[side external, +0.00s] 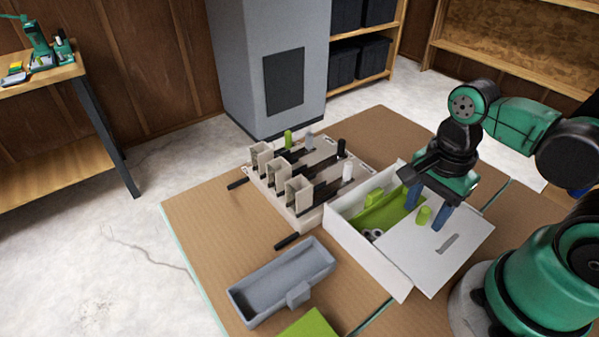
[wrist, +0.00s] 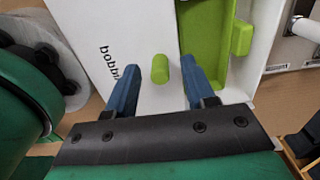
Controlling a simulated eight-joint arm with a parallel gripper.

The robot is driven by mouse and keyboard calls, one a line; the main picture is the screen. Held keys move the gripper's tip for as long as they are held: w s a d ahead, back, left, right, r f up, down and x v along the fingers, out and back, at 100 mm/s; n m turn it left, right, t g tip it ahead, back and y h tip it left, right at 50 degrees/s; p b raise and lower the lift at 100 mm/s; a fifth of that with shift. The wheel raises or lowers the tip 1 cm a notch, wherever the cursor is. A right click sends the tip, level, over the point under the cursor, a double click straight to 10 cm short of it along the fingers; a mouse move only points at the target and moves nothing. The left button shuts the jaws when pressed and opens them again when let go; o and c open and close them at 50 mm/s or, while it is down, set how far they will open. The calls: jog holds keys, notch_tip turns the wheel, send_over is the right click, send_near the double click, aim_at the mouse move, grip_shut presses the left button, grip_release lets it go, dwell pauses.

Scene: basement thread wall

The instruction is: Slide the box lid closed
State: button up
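The lid carries a green knob (side external: 424,215) and a slot-like mark. In the wrist view the lid (wrist: 140,25) bears partly hidden "bobb" lettering, and the green insert (wrist: 205,35) shows to its right. My gripper (wrist: 160,64) is open, its blue fingers on either side of the green knob (wrist: 160,69), with gaps visible. I cannot tell whether the fingertips touch the lid.
A beige rack (side external: 312,216) with upright holders and levers stands close left of the box. A grey tray (side external: 262,292) and a green flat thing (side external: 310,325) lie at the front. A grey column (side external: 270,60) rises behind the table. Bare brown tabletop (side external: 195,215) shows at the left.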

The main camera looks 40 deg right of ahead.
grip_shut()
jog(key=shift+w, duration=4.85)
jog(key=shift+o, duration=0.9)
grip_release()
notch_tip(320, 180, up, 6)
notch_tip(320, 180, up, 4)
